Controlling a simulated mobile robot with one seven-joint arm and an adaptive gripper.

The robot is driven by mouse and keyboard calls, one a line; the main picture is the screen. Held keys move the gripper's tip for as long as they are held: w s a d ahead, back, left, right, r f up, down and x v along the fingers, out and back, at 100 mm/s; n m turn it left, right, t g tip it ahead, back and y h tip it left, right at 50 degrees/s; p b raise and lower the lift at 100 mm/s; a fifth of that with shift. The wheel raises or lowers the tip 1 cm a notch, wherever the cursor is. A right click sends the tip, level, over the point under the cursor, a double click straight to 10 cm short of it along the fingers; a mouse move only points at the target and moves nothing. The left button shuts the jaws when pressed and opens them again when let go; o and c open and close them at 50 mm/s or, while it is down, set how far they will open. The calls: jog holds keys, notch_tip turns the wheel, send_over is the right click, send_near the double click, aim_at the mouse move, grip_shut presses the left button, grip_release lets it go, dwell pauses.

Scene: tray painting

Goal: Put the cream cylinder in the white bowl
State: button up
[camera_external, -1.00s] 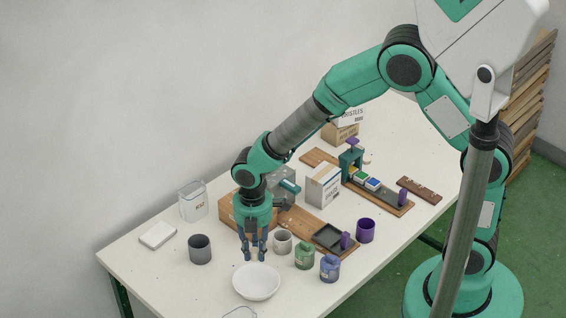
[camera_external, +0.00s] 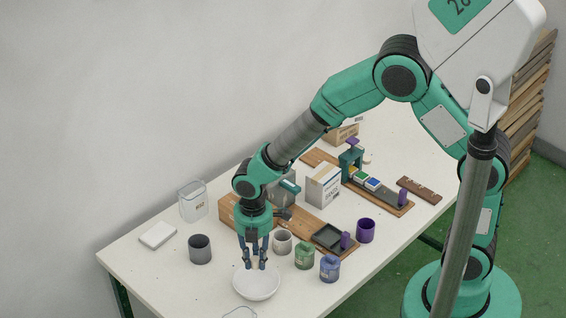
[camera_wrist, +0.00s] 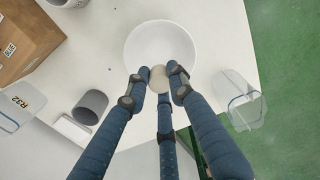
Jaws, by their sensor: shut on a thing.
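The white bowl (camera_external: 256,287) stands on the table near its front edge in the external view. It also shows at the top middle of the wrist view (camera_wrist: 160,32). My gripper (camera_external: 255,264) points down over the bowl's back part. In the wrist view its three fingers (camera_wrist: 158,84) are shut on the cream cylinder (camera_wrist: 158,74). The cylinder's round pale end shows between the fingertips and overlaps the bowl's near rim in that view. In the external view the fingers hide the cylinder, and its height above the bowl is hard to tell.
A grey cup (camera_external: 200,250) stands left of the bowl. A light cup (camera_external: 282,242), a green pot (camera_external: 304,255) and a blue pot (camera_external: 330,268) stand to its right. A clear container (camera_wrist: 238,102) is at the right in the wrist view. A wooden box (camera_external: 228,214) is behind.

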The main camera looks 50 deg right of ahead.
jog(key=b, duration=0.5)
send_over(257, 291)
jog(key=shift+a+f, duration=0.1)
jog(key=shift+f, duration=3.8)
jog(key=o, duration=0.9)
jog(key=shift+o, duration=0.2)
jog(key=shift+r, duration=0.1)
notch_tip(257, 291, up, 7)
jog(key=p, duration=0.5)
